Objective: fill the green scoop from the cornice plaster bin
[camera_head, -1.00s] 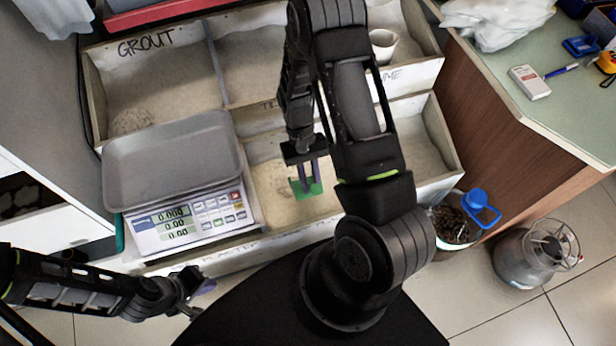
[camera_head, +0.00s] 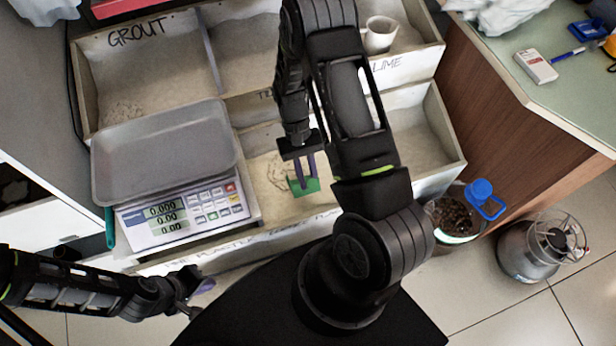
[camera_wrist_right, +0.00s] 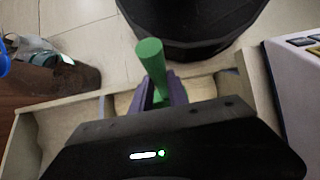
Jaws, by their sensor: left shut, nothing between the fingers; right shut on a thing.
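The green scoop (camera_head: 306,187) is low over the pale powder of the front-row middle bin (camera_head: 262,143), right of the scale. I cannot tell whether its edge touches the powder. My right gripper (camera_head: 305,168) points down, shut on the scoop's handle. In the right wrist view the green handle (camera_wrist_right: 152,66) sticks up between the purple fingers (camera_wrist_right: 160,95). The bin's front lettering is partly hidden; "PLASTER" shows in part, so I cannot tell for sure which bin is cornice plaster. My left gripper (camera_head: 196,290) is shut and empty at lower left, away from the bins.
A scale (camera_head: 185,215) with a grey tray (camera_head: 165,155) stands left of the scoop, partly covering the bins. A mug (camera_head: 379,36) stands in the lime bin. A bucket (camera_head: 455,222) and a gas bottle (camera_head: 530,255) stand on the floor at right, beside the counter (camera_head: 540,100).

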